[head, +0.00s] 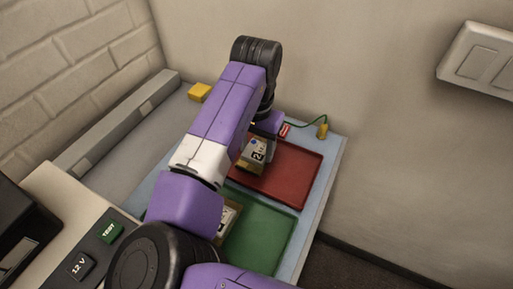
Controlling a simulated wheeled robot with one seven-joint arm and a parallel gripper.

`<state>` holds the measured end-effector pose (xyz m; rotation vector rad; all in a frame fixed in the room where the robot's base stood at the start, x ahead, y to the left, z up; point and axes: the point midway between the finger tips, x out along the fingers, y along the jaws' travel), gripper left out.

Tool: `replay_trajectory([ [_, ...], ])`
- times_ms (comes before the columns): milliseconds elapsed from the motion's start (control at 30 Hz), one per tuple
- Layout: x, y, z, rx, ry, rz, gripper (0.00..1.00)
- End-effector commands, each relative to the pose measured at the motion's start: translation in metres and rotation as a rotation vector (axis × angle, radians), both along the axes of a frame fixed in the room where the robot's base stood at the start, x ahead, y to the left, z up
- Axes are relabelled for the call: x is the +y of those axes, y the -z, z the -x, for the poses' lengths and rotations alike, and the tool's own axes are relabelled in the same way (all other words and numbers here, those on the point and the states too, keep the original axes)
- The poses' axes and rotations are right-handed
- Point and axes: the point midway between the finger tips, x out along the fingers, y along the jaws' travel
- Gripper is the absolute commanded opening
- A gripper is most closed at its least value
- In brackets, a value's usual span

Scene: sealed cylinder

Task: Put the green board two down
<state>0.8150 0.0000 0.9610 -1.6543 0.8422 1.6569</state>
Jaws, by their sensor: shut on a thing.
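My gripper (266,131) is at the far left part of the red tray (297,173), partly hidden by my own purple arm. It is shut on a board marked 2 (256,153), a tan and grey block with a white label and a small blue spot. The board is over the left part of the red tray; I cannot tell whether it touches the tray. A green tray (265,240) lies nearer to me. Another board with a white label (228,219) is at its left edge, partly hidden by my arm.
A green cable runs from a small red labelled part (285,129) to a yellow plug (322,130). A yellow block (199,92) stands at the back left. A TEST button (109,232) and a 12 V button (79,267) are at front left. A wall switch (480,60) is at right.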

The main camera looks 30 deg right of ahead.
Motion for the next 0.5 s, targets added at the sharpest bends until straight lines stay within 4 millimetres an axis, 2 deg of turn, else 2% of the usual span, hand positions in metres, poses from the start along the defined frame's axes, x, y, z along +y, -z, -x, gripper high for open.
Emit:
replay_trajectory([
  [100, 0.0001, 0.0093, 0.0001, 0.000, 0.000, 0.000, 0.05],
  [433, -0.0002, 0.0122, 0.0000, -0.001, 0.001, 0.001, 0.05],
  [467, -0.0001, 0.0119, -0.0002, -0.001, 0.001, 0.000, 0.60],
  [500, 0.0000, 0.0116, -0.0001, -0.001, 0.001, 0.000, 0.67],
])
